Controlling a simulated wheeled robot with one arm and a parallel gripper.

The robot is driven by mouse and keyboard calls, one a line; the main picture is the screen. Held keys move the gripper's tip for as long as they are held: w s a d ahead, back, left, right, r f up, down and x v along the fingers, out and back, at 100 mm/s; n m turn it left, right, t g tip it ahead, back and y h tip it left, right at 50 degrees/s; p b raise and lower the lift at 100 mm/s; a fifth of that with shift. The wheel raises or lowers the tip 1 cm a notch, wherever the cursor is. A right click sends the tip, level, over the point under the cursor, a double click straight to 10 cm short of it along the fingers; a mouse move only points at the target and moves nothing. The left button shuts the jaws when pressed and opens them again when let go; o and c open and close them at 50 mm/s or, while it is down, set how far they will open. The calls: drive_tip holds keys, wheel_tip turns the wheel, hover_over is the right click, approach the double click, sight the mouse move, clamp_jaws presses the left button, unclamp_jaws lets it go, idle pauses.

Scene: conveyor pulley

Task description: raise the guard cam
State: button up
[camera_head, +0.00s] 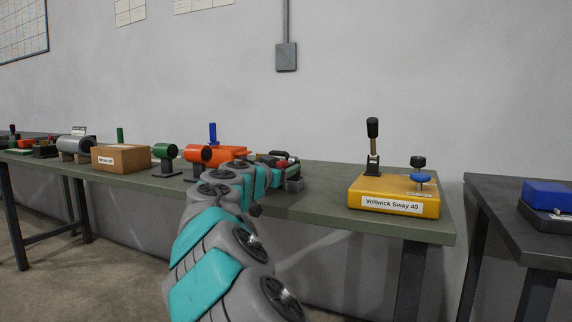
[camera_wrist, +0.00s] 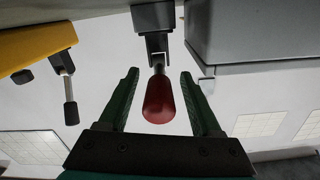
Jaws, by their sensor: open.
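A red handle (camera_wrist: 159,101) on a thin dark stem and grey bracket (camera_wrist: 153,38) shows in the wrist view; it looks like the guard cam's lever, though no label is readable. My gripper (camera_wrist: 159,75) is open, with one green finger on each side of the handle and visible gaps on both sides. In the head view my gripper is at the end of the arm at mid-bench, largely hidden there; a small red part (camera_head: 283,162) shows beside it.
The yellow Voltwick Sway 40 box (camera_head: 393,195), with a black lever and blue knob, stands right of the arm; it also shows in the wrist view (camera_wrist: 35,47). A grey block (camera_wrist: 245,40) is close to the handle. Orange machine (camera_head: 222,154) and cardboard-coloured box (camera_head: 121,158) stand left.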

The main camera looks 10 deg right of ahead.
drive_tip(key=shift+w+d, duration=0.4)
drive_tip(key=shift+w, duration=0.15)
drive_tip(key=shift+c, duration=0.2)
clamp_jaws()
idle(0.9)
